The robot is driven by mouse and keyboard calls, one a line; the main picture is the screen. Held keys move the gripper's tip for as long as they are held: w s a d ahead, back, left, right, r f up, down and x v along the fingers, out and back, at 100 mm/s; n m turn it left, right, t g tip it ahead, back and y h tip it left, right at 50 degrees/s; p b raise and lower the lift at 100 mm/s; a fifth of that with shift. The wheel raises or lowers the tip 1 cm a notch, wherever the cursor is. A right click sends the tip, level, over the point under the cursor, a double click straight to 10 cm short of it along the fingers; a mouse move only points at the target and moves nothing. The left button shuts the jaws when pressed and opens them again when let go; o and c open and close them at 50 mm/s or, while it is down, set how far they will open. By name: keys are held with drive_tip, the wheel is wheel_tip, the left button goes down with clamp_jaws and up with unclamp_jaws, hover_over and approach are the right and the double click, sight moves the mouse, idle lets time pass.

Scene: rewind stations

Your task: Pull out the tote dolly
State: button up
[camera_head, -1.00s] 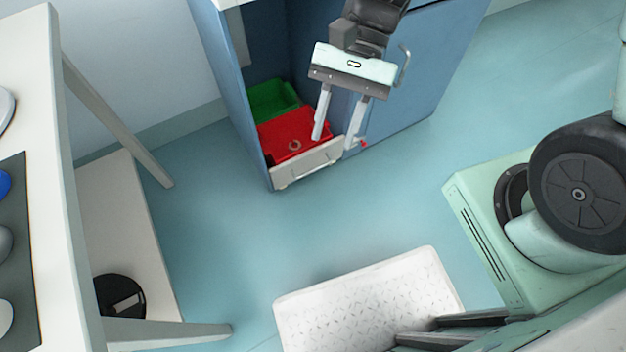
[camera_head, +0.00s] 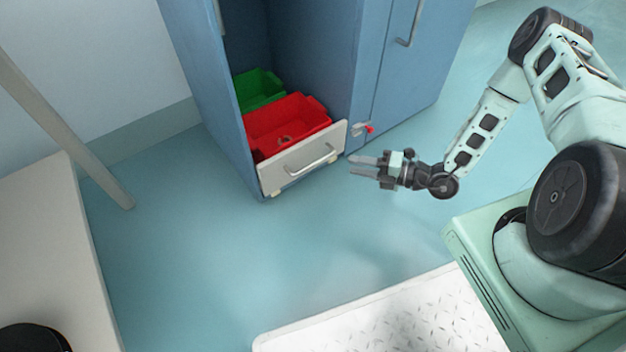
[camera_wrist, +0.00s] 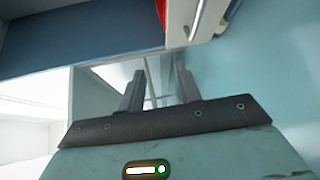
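The tote dolly has a white front panel (camera_head: 272,180) with a grey bar handle (camera_head: 312,160). It sits in the bottom of the blue cabinet's open bay, its front about level with the cabinet front. It carries a red tote (camera_head: 285,120) in front and a green tote (camera_head: 258,88) behind. My gripper (camera_head: 350,167) is open and empty, just right of the panel and apart from the handle, its fingers pointing left. In the wrist view the two fingers (camera_wrist: 158,85) are spread with nothing between them, and part of the white panel (camera_wrist: 208,18) shows above right.
A small red-tipped latch (camera_head: 369,128) is on the cabinet (camera_head: 335,60) right of the dolly. A closed cabinet door with a handle (camera_head: 407,30) is to its right. A white table (camera_head: 45,240) stands left, and a white textured platform (camera_head: 400,315) lies below. The floor before the dolly is clear.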

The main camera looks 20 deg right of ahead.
sight(314, 163)
wheel_tip(314, 163, down, 7)
drive_tip(key=d+m+t+h+b, duration=0.2)
drive_tip(key=m+h, duration=0.1)
drive_tip(key=m, duration=0.1)
drive_tip(key=b+x, duration=0.8)
drive_tip(key=x, duration=0.8)
drive_tip(key=shift+a, duration=0.35)
clamp_jaws()
